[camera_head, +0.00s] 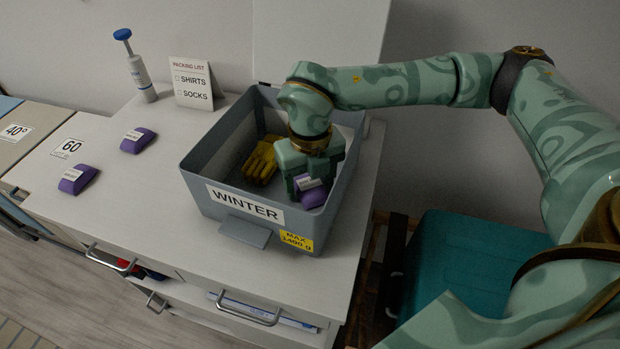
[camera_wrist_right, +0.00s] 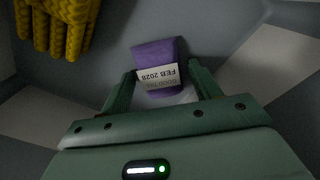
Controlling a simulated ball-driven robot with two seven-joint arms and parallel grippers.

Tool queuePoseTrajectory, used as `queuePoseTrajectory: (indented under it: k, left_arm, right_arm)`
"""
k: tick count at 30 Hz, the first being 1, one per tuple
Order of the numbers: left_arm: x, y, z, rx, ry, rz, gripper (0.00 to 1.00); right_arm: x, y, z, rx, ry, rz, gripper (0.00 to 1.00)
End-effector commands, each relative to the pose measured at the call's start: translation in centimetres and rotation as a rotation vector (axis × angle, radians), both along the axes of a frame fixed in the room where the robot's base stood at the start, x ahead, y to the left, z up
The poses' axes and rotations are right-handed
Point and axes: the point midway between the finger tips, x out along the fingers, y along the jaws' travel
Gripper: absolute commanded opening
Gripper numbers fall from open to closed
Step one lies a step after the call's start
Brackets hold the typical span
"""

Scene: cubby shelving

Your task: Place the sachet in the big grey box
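The big grey box (camera_head: 205,180) labelled WINTER stands open on the white counter. My right gripper (camera_head: 308,185) reaches down inside it near the front right corner. Its fingers (camera_wrist_right: 162,78) are at both side edges of a purple sachet (camera_head: 313,195) with a white label, apparently gripping it. The sachet also shows tilted in the right wrist view (camera_wrist_right: 158,52), its label reading upside down. Whether it touches the box floor I cannot tell. Two similar purple sachets (camera_head: 138,140) (camera_head: 78,179) lie on the counter to the left. My left gripper is out of view.
A yellow knit glove (camera_head: 261,160) lies in the box, left of the sachet; it also shows in the wrist view (camera_wrist_right: 58,25). A teal container (camera_head: 470,262) is at the right.

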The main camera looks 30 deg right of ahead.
Motion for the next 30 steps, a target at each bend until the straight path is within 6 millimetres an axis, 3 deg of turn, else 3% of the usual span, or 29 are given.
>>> queuePoseTrajectory:
  k: [8,21,30]
  left_arm:
    - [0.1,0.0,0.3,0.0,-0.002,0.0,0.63]
    - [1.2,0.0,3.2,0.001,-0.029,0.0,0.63]
    - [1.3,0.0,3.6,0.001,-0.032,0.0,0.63]
  right_arm:
    - [0.0,0.0,1.0,0.0,-0.003,0.0,0.62]
    - [0.1,0.0,10.6,0.0,-0.006,0.0,0.62]
    - [0.0,0.0,12.4,0.001,0.0,0.0,0.62]
